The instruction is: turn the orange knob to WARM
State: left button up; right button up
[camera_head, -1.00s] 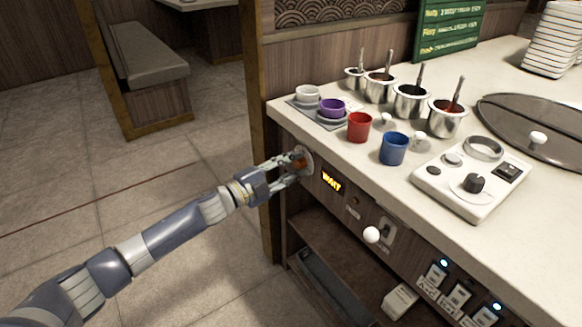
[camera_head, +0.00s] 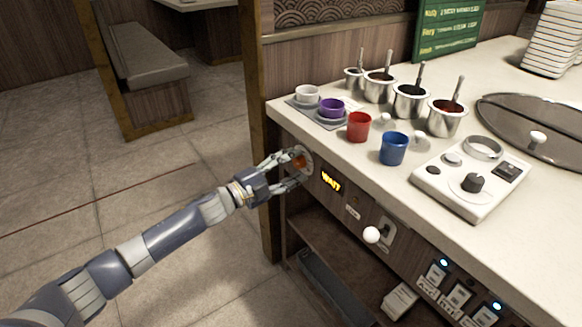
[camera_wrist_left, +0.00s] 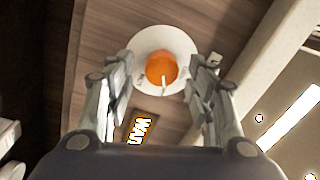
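The orange knob (camera_head: 299,163) sits on a round pale dial plate (camera_wrist_left: 188,45) on the counter's front panel, near its left corner. In the left wrist view the knob (camera_wrist_left: 161,69) shows a pale pointer mark at its lower edge; the small dial labels are too small to read. A lit yellow display (camera_head: 331,180) beside it seems to read WAIT; the wrist view shows it (camera_wrist_left: 143,130) partly covered. My left gripper (camera_head: 292,168) is open, its fingers on either side of the knob with gaps between. My right gripper is out of view.
A white ball-ended lever (camera_head: 371,235) and lit switches (camera_head: 458,294) are farther right on the panel. Above, a red cup (camera_head: 359,127), a blue cup (camera_head: 394,148) and a white control box (camera_head: 455,200) stand on the counter. The floor on the left is clear.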

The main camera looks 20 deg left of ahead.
pick_arm(q)
jog(key=shift+s+a, duration=0.35)
jog(key=shift+a, duration=0.05)
jog(key=v, duration=1.1)
jog(key=shift+d, duration=0.15)
